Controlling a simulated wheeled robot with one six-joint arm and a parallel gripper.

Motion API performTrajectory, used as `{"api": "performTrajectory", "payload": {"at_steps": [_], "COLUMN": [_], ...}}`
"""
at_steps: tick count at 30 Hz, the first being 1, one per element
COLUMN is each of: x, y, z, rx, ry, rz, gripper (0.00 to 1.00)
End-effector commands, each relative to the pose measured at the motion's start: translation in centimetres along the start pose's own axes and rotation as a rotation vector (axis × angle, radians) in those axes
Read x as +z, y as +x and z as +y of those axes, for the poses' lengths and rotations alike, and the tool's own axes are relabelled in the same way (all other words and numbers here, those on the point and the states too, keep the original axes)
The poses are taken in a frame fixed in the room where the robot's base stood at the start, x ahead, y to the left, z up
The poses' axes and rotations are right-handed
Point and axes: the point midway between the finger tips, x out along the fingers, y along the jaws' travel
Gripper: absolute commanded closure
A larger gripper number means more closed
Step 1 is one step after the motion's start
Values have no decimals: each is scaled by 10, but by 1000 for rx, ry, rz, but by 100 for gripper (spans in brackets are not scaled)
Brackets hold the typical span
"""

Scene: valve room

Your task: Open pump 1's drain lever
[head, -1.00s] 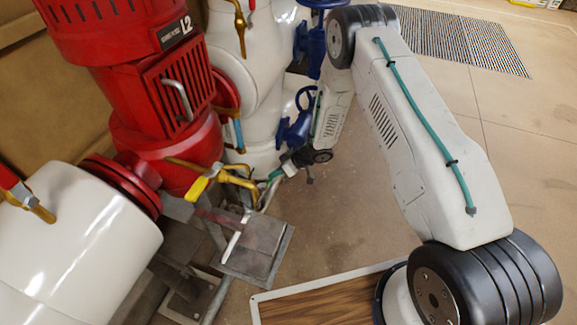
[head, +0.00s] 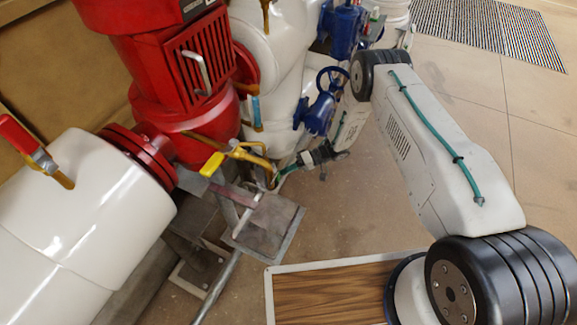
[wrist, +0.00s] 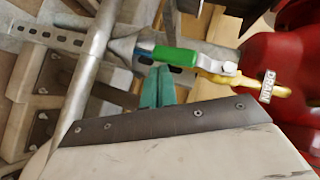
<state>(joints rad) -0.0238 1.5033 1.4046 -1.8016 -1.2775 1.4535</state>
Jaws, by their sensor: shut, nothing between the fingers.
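A green-handled lever (wrist: 178,57) sits on a brass fitting (wrist: 240,79) with a tag reading "DRAIN" (wrist: 267,86) in the wrist view. My gripper (wrist: 157,84) has teal fingers, shut and empty, with tips just beside the green handle; I cannot tell whether they touch it. In the head view my gripper (head: 281,176) is low beside the brass pipework (head: 250,155) under the red pump motor (head: 190,75). The green handle cannot be made out there. A yellow lever (head: 212,164) sits on the same pipework, left of my gripper.
A red lever (head: 20,134) is on the white pipe (head: 85,215) at left. A light blue handle (head: 256,112) and a blue handwheel valve (head: 322,108) stand behind my gripper. A grey metal plate (head: 272,225) lies below it. The floor (head: 370,205) right of it is clear.

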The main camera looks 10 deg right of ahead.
Motion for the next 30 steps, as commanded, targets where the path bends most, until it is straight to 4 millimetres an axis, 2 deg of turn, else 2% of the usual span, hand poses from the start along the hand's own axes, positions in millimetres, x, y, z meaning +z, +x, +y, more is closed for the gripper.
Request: {"api": "performTrajectory", "payload": {"at_steps": [12,30], "x": [8,8], "y": [8,7], "z": [0,2], "rx": [0,0], "ry": [-1,-1], "rz": [-1,-4], "gripper": [100,100]}}
